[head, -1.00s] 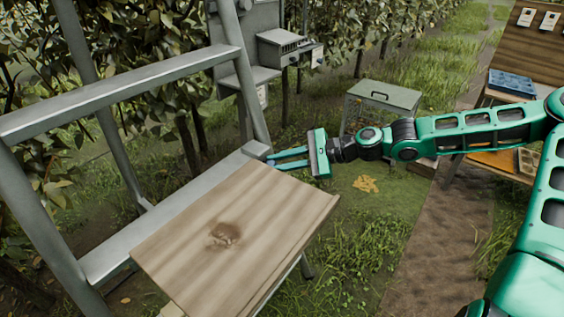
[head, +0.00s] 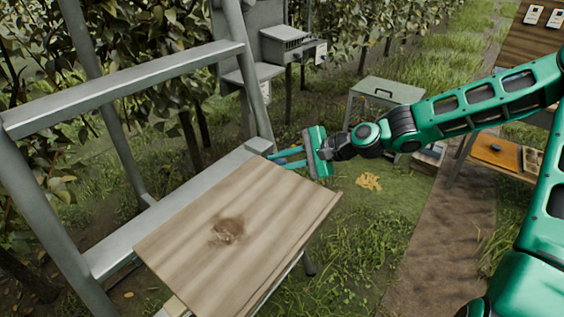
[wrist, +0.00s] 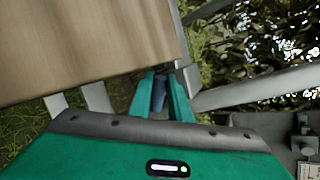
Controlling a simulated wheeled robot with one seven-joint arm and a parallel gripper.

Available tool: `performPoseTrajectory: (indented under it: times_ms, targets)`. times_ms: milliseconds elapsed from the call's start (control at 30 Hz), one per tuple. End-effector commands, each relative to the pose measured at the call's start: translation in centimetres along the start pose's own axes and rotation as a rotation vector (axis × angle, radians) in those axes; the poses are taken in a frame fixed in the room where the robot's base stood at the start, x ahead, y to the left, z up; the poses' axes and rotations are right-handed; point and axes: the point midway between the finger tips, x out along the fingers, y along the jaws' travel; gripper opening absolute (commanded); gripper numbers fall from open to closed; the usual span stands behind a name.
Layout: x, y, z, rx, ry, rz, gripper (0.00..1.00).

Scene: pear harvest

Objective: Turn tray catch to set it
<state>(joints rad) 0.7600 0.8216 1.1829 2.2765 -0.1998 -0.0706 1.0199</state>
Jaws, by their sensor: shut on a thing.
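The wooden tray (head: 205,238) sits on the grey ladder frame (head: 150,225), with a dark brown patch on its top. My gripper (head: 271,158) is at the tray's far right corner, beside the ladder's upright. In the wrist view my gripper (wrist: 160,90) has its green fingers closed on a small dark blue-grey piece, the tray catch (wrist: 159,93), next to the edge of the tray (wrist: 80,45). In the head view the catch is hidden by the fingers and the tray corner.
A grey-green box table (head: 385,92) stands behind my arm. A grey cabinet with a slotted box (head: 285,42) is at the back. A bench with an orange board (head: 497,152) is at the right.

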Motion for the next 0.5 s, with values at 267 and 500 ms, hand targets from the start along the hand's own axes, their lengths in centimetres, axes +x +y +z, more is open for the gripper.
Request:
performPoseTrajectory:
  times_ms: [267,500]
  targets:
    - [0.10,0.31,0.26,0.001,-0.006,0.007,0.31]
    - [0.04,0.17,0.13,0.001,-0.003,0.004,0.36]
